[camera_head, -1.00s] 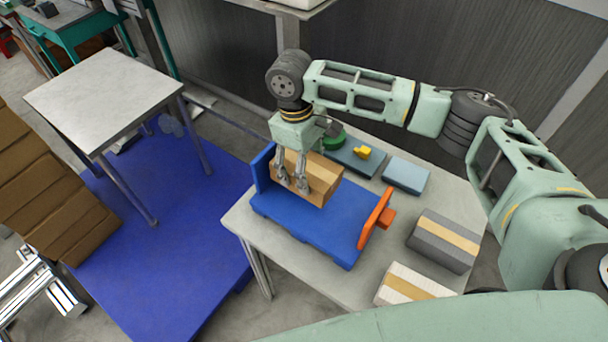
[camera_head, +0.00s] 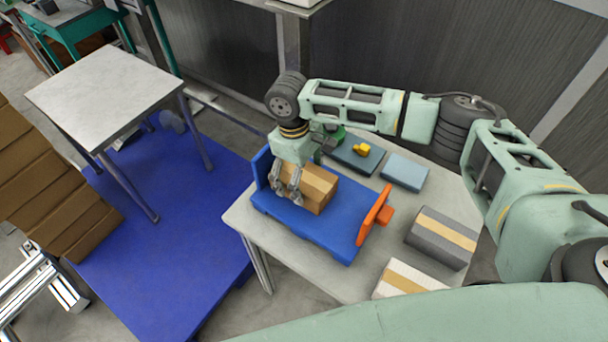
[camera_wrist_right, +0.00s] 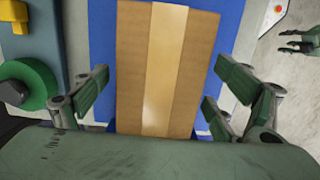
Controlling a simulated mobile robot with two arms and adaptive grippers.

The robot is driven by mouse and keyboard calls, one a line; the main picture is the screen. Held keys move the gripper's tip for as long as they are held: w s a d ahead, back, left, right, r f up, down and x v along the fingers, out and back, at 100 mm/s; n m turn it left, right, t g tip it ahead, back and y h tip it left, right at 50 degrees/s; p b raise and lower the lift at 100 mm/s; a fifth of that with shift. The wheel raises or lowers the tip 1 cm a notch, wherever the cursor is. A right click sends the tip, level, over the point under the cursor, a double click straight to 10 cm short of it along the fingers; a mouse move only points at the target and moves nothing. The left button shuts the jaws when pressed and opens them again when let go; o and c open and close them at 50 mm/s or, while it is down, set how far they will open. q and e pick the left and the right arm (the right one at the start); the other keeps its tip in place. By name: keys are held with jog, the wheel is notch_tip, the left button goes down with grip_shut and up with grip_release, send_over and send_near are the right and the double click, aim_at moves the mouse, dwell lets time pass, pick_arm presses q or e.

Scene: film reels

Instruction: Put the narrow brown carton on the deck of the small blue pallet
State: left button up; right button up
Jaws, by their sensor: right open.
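The narrow brown carton (camera_head: 313,188), with a lighter tape stripe, rests on the deck of the small blue pallet (camera_head: 330,228), near the pallet's upright blue end board. My right gripper (camera_head: 285,196) is at the carton's near left part, above the pallet. In the right wrist view, the carton (camera_wrist_right: 165,65) lies between the spread fingers of the right gripper (camera_wrist_right: 165,95), with a gap on each side. The right gripper is open. The pallet (camera_wrist_right: 228,50) shows on both sides of the carton there.
An orange upright piece (camera_head: 375,215) stands at the pallet's right end. A dark grey carton (camera_head: 440,238), a white carton (camera_head: 408,280), a light blue box (camera_head: 404,172) and a yellow piece (camera_head: 361,149) share the table (camera_head: 290,262). Brown cartons (camera_head: 50,190) are stacked at left.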

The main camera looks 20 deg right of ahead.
jog(key=r, duration=0.3)
jog(key=w+r+b, duration=0.1)
jog(key=r, duration=0.3)
jog(key=a+r+b, duration=0.1)
jog(key=r, duration=0.2)
jog(key=shift+w+r, duration=0.15)
jog(key=shift+r, duration=0.1)
jog(key=shift+r+b, duration=0.3)
jog(key=shift+r, duration=0.45)
